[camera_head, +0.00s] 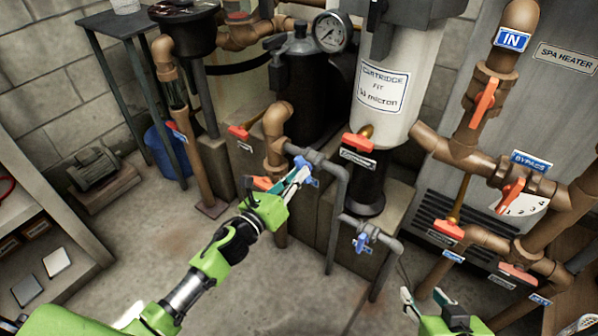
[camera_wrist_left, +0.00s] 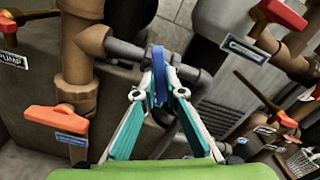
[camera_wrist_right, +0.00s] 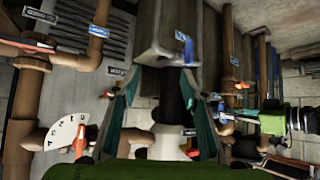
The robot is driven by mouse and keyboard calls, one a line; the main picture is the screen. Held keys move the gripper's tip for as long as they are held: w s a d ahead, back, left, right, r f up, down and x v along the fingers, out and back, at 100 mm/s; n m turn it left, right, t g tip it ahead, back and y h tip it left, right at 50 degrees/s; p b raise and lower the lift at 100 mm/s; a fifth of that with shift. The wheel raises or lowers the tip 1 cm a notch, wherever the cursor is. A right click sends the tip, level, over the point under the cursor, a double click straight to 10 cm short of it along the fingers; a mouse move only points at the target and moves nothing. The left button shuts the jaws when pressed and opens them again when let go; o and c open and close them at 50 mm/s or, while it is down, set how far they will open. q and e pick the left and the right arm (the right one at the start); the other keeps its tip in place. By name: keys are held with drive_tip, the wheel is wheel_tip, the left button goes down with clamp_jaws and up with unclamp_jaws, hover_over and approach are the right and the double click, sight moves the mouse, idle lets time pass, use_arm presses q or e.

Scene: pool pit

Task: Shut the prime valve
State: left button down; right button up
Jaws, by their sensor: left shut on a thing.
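My left gripper (camera_head: 299,173) is shut on a blue valve handle (camera_wrist_left: 159,75) on a grey pipe. The handle's blue top also shows in the head view (camera_head: 302,161), at the fingertips. In the left wrist view the handle stands nearly upright between the two fingertips. A small blue tag (camera_head: 313,182) beside it is too small to read, so I cannot confirm that this is the prime valve. A second blue handle (camera_head: 361,242) sits on a lower grey pipe to the right. My right gripper (camera_head: 424,296) is open and empty at the lower right, fingers apart.
An orange handle (camera_wrist_left: 56,119) is just left of my left gripper. A cartridge filter (camera_head: 384,90) and dark pump pot (camera_head: 299,85) stand behind. Brown pipes with orange handles (camera_head: 483,103) crowd the right. Shelves (camera_head: 45,235) stand at left; floor between is clear.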

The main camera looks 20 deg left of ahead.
use_arm(q)
drive_tip(key=shift+f+m+b, duration=0.1)
drive_tip(key=shift+m+b, duration=0.6)
drive_tip(key=shift+m, duration=2.2)
use_arm(e)
drive_tip(key=w+a+r+t+y, duration=0.1)
drive_tip(key=w+a+r+t, duration=0.1)
drive_tip(key=w+r+t, duration=0.2)
drive_tip(key=shift+w+r, duration=0.55)
drive_tip(key=shift+r, duration=0.65)
use_arm(q)
drive_tip(key=c, duration=2)
unclamp_jaws()
use_arm(e)
drive_tip(key=shift+a, duration=0.1)
use_arm(q)
drive_tip(key=shift+s, duration=0.15)
drive_tip(key=v, duration=0.6)
drive_tip(key=shift+s+a+b, duration=0.15)
drive_tip(key=shift+s+b, duration=0.25)
use_arm(e)
drive_tip(key=r, duration=0.1)
drive_tip(key=w+r+t, duration=0.1)
drive_tip(key=r, duration=0.1)
drive_tip(key=a+r+t+y, duration=0.1)
drive_tip(key=shift+w+r, duration=0.15)
drive_tip(key=shift+w, duration=0.1)
